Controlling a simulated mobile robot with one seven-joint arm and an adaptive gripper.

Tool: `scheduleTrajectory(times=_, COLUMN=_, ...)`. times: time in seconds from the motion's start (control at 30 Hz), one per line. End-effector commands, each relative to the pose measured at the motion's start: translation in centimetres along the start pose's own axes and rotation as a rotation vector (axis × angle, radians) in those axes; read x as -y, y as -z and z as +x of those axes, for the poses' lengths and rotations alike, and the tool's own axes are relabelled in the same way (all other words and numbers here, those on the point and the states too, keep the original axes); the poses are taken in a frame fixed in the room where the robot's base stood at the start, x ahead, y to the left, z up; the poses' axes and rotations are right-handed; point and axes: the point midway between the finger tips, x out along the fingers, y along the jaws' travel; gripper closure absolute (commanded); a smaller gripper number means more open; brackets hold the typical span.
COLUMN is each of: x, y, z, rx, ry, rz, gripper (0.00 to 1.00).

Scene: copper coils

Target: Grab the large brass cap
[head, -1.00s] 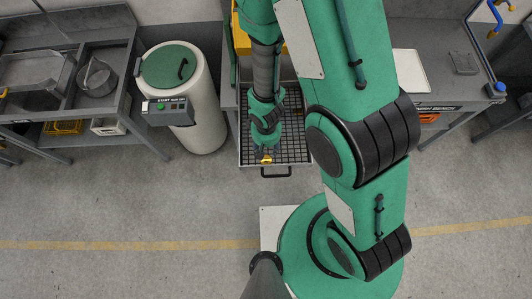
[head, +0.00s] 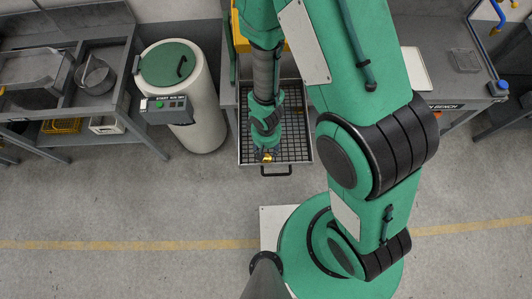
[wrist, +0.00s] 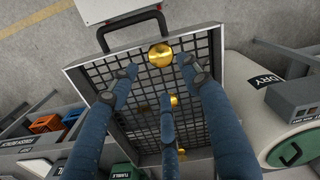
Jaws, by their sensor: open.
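The large brass cap (wrist: 161,54) is a round, shiny gold piece on the dark mesh of a wire tray (wrist: 218,70), near its handle end. In the head view the cap (head: 268,156) shows small at the end of my gripper (head: 265,151). In the wrist view my gripper (wrist: 160,76) is open, its three blue fingers spread over the tray. The cap appears beyond the fingertips, between the two outer ones, with nothing gripped. I cannot tell the exact gap in height.
Smaller brass pieces (wrist: 173,100) lie farther back on the mesh, near the middle finger. A white drum with a green lid (head: 170,66) stands left of the tray. A bench (head: 455,35) stands at right. The floor before the tray is clear.

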Motion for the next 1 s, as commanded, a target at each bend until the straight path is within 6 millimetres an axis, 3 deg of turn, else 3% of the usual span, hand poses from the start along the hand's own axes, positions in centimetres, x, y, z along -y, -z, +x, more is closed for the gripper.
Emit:
scheduleTrajectory(times=0.03, x=0.0, y=0.0, z=1.0, rx=0.0, ry=0.0, rz=0.0, gripper=0.53)
scheduleTrajectory(times=0.43, x=0.0, y=0.0, z=4.9, rx=0.0, ry=0.0, rz=0.0, gripper=0.53)
scheduleTrajectory(times=1.0, x=0.0, y=0.0, z=5.6, rx=0.0, ry=0.0, rz=0.0, gripper=0.53)
